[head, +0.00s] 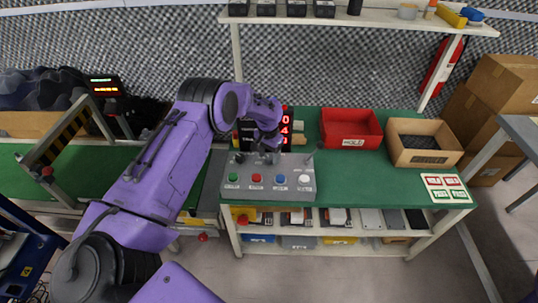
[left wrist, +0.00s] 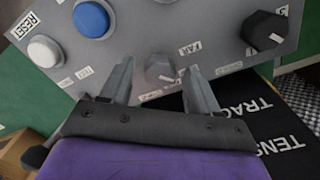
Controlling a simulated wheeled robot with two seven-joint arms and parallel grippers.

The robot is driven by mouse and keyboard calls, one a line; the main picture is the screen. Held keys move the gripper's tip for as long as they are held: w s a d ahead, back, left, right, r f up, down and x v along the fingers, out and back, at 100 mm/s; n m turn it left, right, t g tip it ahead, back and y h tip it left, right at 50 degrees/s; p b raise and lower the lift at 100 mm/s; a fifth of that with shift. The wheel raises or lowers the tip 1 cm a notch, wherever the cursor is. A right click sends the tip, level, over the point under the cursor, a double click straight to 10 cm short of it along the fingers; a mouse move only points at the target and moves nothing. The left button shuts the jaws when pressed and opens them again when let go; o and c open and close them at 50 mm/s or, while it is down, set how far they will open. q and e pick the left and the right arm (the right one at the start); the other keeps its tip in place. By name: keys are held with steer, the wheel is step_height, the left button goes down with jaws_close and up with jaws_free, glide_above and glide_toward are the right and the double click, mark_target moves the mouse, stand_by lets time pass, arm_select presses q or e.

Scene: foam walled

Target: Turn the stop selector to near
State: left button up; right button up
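The grey control box (head: 268,180) stands on the green bench. In the left wrist view, a small grey selector knob (left wrist: 160,67) sits on the box beside a label reading FAR (left wrist: 190,48). My left gripper (head: 268,157) is over the back part of the box. Its two fingers (left wrist: 158,80) are apart, one on each side of the grey knob; I cannot tell if they touch it. In the head view the gripper hides this knob. The knob's pointer direction is not clear. My right gripper is not in view.
The box carries green, red, blue (left wrist: 91,18) and white (left wrist: 46,51) buttons, plus a black knob (left wrist: 263,30). A dark display (head: 286,127) stands behind. A red bin (head: 350,142) and a cardboard box (head: 425,157) stand to the right.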

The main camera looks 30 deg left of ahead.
mark_target(268, 157)
arm_select(q)
step_height(268, 157, up, 11)
steer(key=b, duration=0.1)
steer(key=shift+a+f, duration=0.15)
steer(key=shift+f, duration=0.05)
stand_by(0.4)
